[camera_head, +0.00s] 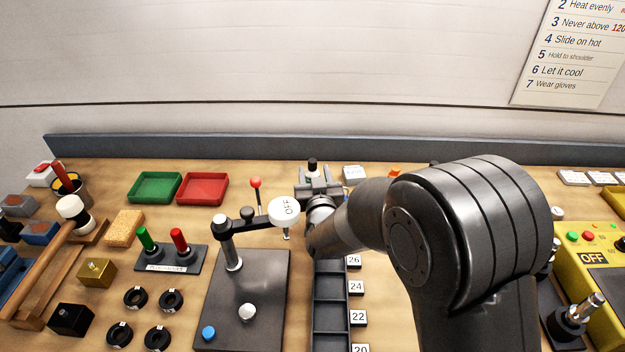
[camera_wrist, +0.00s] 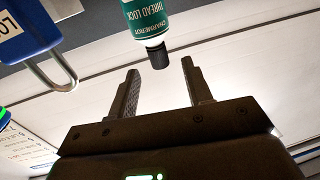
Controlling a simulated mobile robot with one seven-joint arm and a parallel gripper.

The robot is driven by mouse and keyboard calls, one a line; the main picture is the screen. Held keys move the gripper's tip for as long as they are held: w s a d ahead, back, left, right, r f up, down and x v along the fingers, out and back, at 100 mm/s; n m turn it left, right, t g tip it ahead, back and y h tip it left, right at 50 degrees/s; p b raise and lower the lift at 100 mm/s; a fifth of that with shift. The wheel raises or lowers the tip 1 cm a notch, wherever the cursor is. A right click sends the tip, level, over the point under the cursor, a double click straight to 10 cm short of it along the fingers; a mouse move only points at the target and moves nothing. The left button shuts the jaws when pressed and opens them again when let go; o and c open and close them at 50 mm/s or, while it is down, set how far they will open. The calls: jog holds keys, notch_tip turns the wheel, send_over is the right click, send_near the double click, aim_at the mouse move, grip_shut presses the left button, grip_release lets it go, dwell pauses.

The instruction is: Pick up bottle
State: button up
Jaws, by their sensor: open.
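The bottle (camera_wrist: 147,18) is green and white with a black cap and a "THREAD LOCK" label. It shows at the top of the wrist view, its cap pointing down the picture toward the gap between my fingers. My gripper (camera_wrist: 160,66) is open, with one fingertip on each side of the cap and a visible gap on both sides. In the head view my gripper (camera_head: 315,178) is over the back of the bench. A black cap (camera_head: 312,163) shows just beyond it, probably the bottle's; the body is hidden there.
Green (camera_head: 155,187) and red (camera_head: 202,188) trays lie left of my gripper. A blue padlock (camera_wrist: 27,27) is left of the bottle in the wrist view.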

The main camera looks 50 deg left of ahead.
aim_at(313, 165)
jog(key=x, duration=0.5)
grip_shut()
dwell(0.5)
